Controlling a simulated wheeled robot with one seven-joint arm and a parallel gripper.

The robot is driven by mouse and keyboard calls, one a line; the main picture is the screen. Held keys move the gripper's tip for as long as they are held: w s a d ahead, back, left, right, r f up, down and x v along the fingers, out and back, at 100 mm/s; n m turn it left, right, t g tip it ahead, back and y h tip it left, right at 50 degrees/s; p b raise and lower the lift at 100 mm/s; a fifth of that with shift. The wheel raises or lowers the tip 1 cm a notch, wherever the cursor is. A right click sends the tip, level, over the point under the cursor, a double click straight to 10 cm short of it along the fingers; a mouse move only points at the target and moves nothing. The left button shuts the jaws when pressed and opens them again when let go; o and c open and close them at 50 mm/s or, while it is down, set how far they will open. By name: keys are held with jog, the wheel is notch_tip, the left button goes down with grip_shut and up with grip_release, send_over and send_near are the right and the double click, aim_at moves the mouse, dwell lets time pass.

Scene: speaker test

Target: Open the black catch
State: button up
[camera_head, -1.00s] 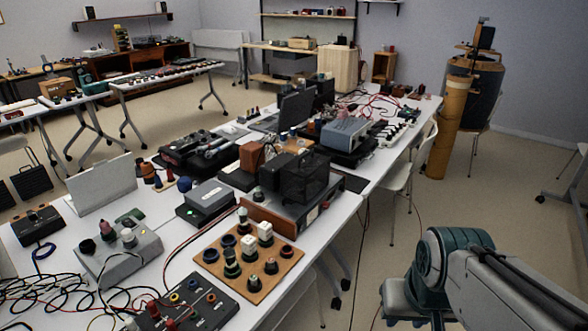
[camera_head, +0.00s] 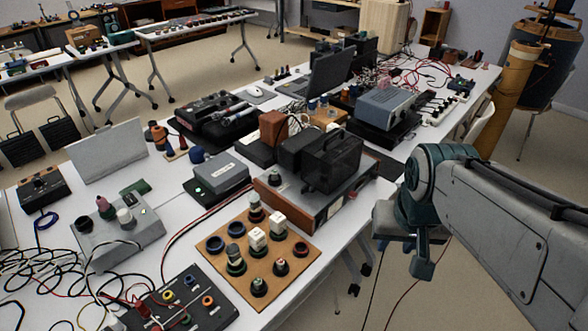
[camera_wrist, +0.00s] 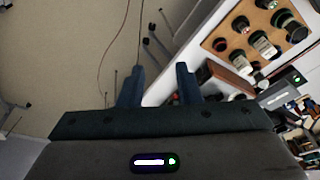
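I cannot pick out a black catch for certain in either view. A dark, box-like case (camera_head: 334,161) stands on the brown-sided unit (camera_head: 318,208) near the table's right edge; no catch on it can be made out. My gripper (camera_wrist: 158,84) shows two blue fingers apart with nothing between them in the wrist view. In the head view my gripper (camera_head: 421,262) hangs beside the table's right edge, to the right of the brown-sided unit and apart from it.
A wooden board (camera_head: 240,279) with several knobs and rings lies at the table's front edge. A black panel (camera_head: 185,306) with coloured sockets and loose cables lies left of it. A grey box (camera_head: 222,174) and an open laptop (camera_head: 318,76) stand behind. Floor is free below my gripper.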

jog(key=w+a+m+b, duration=0.2)
jog(key=w+a+b, duration=0.25)
jog(key=w, duration=0.65)
jog(key=m+h+b, duration=0.3)
jog(key=m+b, duration=0.2)
jog(key=b, duration=0.5)
send_over(304, 187)
jog(key=s+a, duration=0.4)
notch_tip(304, 187, down, 5)
jog(key=shift+t, duration=0.3)
jog(key=b+x, duration=0.2)
jog(key=x, duration=1.1)
jog(key=shift+d+f, duration=0.2)
jog(key=shift+f, duration=0.05)
jog(key=shift+s, duration=0.1)
grip_shut()
